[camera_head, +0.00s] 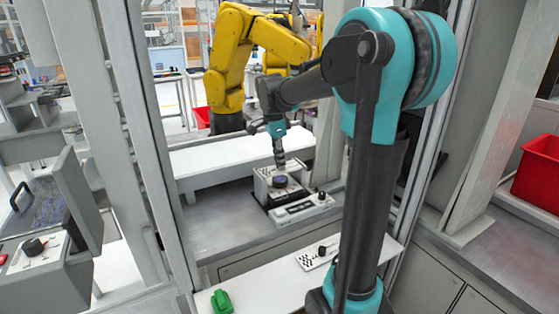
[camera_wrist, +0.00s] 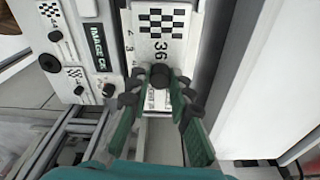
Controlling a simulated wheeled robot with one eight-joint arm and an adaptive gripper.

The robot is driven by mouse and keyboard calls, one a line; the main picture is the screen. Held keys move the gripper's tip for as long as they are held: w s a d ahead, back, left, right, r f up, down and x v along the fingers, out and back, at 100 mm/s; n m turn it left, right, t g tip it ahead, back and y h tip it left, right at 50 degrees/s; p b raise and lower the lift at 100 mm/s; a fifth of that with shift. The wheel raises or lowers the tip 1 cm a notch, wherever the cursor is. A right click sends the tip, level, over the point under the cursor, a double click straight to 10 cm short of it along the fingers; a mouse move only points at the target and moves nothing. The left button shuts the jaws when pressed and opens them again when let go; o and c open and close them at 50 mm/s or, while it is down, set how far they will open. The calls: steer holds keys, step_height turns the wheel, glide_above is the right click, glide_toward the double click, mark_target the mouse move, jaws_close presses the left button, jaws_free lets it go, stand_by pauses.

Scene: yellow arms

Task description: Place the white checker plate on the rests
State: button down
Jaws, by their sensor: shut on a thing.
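The white checker plate (camera_wrist: 172,45) shows in the wrist view, with a black-and-white checker patch and the number 36. A dark knob (camera_wrist: 160,76) stands at its near end. My gripper (camera_wrist: 160,88) has its dark fingertips closed around this knob, one on each side. In the head view my gripper (camera_head: 279,160) points down over a white box-like unit (camera_head: 265,190) with a dark round top, beyond the glassless frame. The rests cannot be clearly told in either view. Whether the plate touches what is below it cannot be told.
A low control box (camera_head: 300,208), labelled IMAGE CK in the wrist view (camera_wrist: 98,45), lies close beside the plate. Another white panel with black dots and a knob (camera_head: 318,256) and a green object (camera_head: 221,301) lie on the near shelf. Frame posts stand left and right.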

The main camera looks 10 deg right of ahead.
mark_target(275, 169)
steer(key=c, duration=1.4)
jaws_free()
steer(key=shift+r, duration=0.1)
step_height(275, 169, up, 12)
steer(key=a, duration=0.1)
steer(key=shift+a, duration=0.2)
